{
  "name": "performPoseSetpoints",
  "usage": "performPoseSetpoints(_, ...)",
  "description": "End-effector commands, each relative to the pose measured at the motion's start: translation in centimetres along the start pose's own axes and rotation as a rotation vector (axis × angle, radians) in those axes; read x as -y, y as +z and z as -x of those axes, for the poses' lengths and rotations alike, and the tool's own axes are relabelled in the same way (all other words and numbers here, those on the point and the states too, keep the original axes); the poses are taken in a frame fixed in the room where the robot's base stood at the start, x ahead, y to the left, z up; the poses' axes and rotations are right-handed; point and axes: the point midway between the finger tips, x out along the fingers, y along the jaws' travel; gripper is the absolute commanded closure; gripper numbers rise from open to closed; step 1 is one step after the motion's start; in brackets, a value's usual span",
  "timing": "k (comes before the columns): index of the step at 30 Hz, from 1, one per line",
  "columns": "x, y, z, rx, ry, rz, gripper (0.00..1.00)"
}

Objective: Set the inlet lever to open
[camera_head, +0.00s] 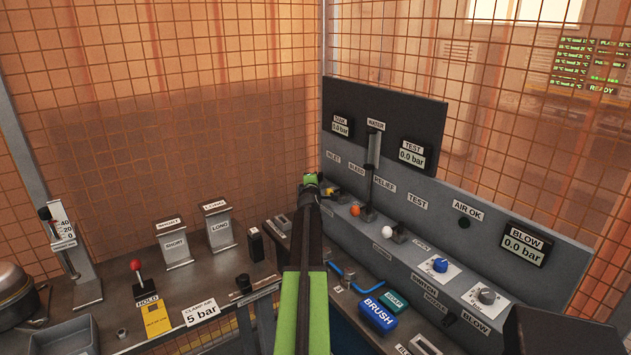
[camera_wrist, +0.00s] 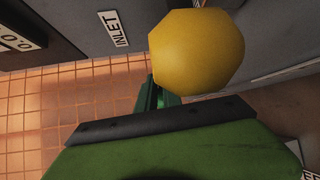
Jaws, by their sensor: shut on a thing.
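The inlet lever's yellow ball knob (camera_wrist: 196,52) fills the top middle of the wrist view, close to the camera, beside the INLET label (camera_wrist: 114,29). In the head view only a small yellow part of the inlet lever (camera_head: 330,191) shows, below the INLET label (camera_head: 333,158); my arm hides much of it. My gripper (camera_head: 312,181) is at the left end of the grey panel, shut on the inlet lever. Its green and black parts (camera_wrist: 155,97) show beneath the knob in the wrist view. The lever's stem and exact angle are hidden.
An orange-knobbed lever (camera_head: 355,210) and a white-knobbed lever (camera_head: 387,232) stand just right of my gripper. A tall water column (camera_head: 372,160) rises behind them. A blue brush (camera_head: 378,313) lies on the bench. Wire mesh closes off the back.

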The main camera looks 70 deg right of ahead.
Motion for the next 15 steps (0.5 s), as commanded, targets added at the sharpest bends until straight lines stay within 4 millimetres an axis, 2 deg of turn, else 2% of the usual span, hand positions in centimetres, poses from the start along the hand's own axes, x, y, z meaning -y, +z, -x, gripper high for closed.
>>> performPoseSetpoints(1,0.18,-0.65,0.11,-0.005,-0.005,0.000,1.00)
performPoseSetpoints(14,0.21,-0.64,0.13,-0.005,-0.006,0.000,1.00)
performPoseSetpoints(15,0.21,-0.63,0.13,-0.005,-0.006,0.000,0.88)
